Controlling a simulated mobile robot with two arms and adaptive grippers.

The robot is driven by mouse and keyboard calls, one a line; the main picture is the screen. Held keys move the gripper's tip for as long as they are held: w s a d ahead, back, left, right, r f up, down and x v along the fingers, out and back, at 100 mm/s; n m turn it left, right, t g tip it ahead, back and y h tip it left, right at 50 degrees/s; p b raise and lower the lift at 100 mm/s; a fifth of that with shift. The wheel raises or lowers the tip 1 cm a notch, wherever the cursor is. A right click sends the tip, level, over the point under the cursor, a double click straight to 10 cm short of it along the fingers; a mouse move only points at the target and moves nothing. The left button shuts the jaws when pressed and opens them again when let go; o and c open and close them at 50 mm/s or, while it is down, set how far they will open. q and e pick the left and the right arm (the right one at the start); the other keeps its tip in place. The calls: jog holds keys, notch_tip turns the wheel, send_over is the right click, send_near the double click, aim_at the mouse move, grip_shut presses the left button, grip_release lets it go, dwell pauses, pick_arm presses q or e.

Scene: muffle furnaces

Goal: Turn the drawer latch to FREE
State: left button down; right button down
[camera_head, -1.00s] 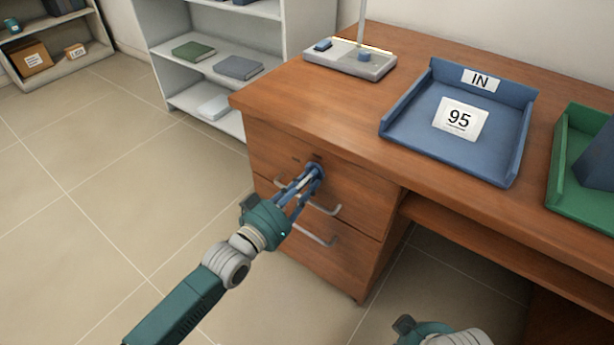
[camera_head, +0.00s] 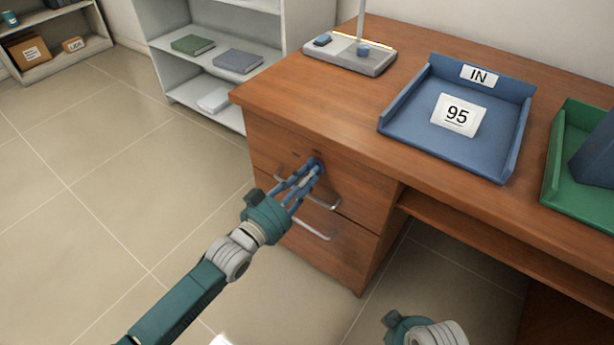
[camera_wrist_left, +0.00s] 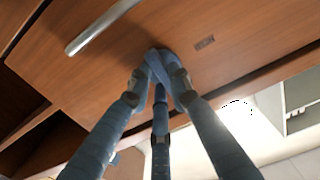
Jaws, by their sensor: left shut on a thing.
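The drawer latch (camera_head: 317,163) is a small dark blue knob on the front of the top drawer (camera_head: 270,150) of the wooden desk. My left gripper (camera_head: 314,170) is shut on it, with its blue fingers closed around it. In the left wrist view the left gripper (camera_wrist_left: 162,58) meets the drawer front, and the fingertips hide most of the latch, so its setting cannot be read. A small dark label (camera_wrist_left: 204,42) sits beside it, too small to read. My right gripper (camera_head: 408,328) shows only partly at the bottom edge; its fingers cannot be made out.
Metal handles (camera_head: 322,202) sit just below the latch, close to my left fingers. A blue tray (camera_head: 400,124) marked IN and a green tray (camera_head: 562,195) stand on the desk. Open floor (camera_head: 130,220) lies to the left.

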pick_arm(q)
jog(key=c, duration=1.6)
grip_release()
jog(key=shift+o, duration=0.2)
jog(key=v, duration=1.2)
jog(key=shift+f, duration=0.1)
